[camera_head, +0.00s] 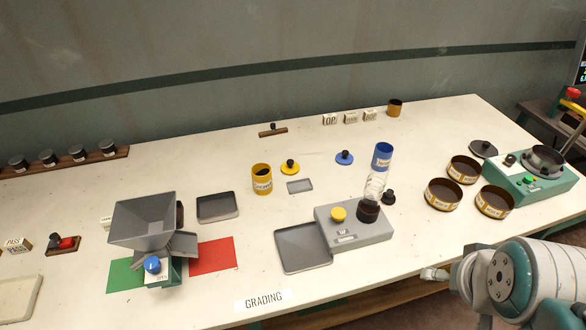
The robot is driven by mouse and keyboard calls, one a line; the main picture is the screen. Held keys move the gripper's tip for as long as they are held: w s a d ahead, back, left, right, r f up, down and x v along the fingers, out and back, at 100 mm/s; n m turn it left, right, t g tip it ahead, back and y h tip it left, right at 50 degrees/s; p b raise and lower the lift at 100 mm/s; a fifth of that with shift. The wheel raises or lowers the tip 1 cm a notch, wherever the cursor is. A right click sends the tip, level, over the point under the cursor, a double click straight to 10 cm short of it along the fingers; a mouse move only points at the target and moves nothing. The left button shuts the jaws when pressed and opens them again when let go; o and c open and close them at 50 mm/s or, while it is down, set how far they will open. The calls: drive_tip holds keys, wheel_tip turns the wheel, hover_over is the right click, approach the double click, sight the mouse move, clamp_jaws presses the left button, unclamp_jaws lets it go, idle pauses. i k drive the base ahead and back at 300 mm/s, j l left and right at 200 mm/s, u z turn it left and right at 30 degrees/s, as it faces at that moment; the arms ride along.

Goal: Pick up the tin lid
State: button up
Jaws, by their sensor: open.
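Two small knobbed lids lie flat on the white table, apart from each other. The yellow lid (290,167) is just right of an open yellow tin (262,180) with dark contents. I cannot tell which lid is meant. My arm enters at the lower right, well away from both lids.
A grey box with a yellow button (338,214) and a grey tray (303,248) stand in front of the lids. A small grey dish (300,186) lies beside the yellow lid. Sieves (444,194) and a green machine (530,180) are at right, a hopper (143,220) at left.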

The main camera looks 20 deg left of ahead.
sight(289, 167)
drive_tip(key=u, duration=1.2)
